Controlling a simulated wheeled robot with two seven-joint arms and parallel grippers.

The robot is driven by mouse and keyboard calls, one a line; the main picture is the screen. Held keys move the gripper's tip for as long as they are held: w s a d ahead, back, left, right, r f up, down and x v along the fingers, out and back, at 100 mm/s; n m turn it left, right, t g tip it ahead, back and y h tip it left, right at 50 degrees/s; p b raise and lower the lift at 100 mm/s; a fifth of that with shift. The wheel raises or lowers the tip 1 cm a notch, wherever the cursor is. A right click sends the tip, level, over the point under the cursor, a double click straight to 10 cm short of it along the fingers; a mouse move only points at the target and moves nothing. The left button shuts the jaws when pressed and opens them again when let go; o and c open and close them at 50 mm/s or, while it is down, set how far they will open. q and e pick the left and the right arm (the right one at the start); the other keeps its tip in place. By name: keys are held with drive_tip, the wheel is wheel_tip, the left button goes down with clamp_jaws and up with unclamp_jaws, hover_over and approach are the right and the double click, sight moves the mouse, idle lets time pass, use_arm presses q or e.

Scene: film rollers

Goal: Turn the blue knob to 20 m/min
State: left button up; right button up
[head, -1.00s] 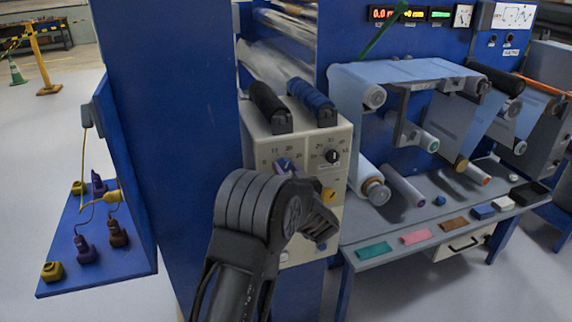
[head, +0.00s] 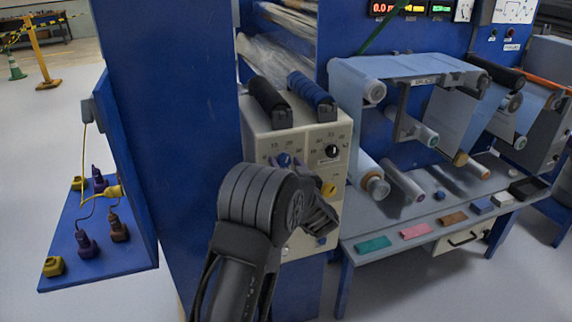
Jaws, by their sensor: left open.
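The blue knob (head: 284,160) is on the cream control box, at the left of its front face, with a printed number scale around it. My left arm's wrist hides its lower part, so I cannot read its pointer exactly. My left gripper (head: 320,218) is in front of the box's lower right, below and right of the knob. It is open, though its fingers are mostly hidden behind the wrist, and I see nothing in it. I cannot tell whether it touches the box. My right gripper is out of view.
A black knob (head: 331,151) and a yellow switch (head: 328,188) are close by on the same box. Black and blue rollers (head: 311,88) are above it. A blue panel (head: 170,130) stands to the left. A grey table (head: 400,225) with colored blocks is to the right.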

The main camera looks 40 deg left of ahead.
use_arm(q)
drive_tip(key=b+v, duration=0.1)
drive_tip(key=v, duration=0.6)
drive_tip(key=shift+s+d+b, duration=0.25)
drive_tip(key=shift+d+b, duration=0.1)
idle(0.4)
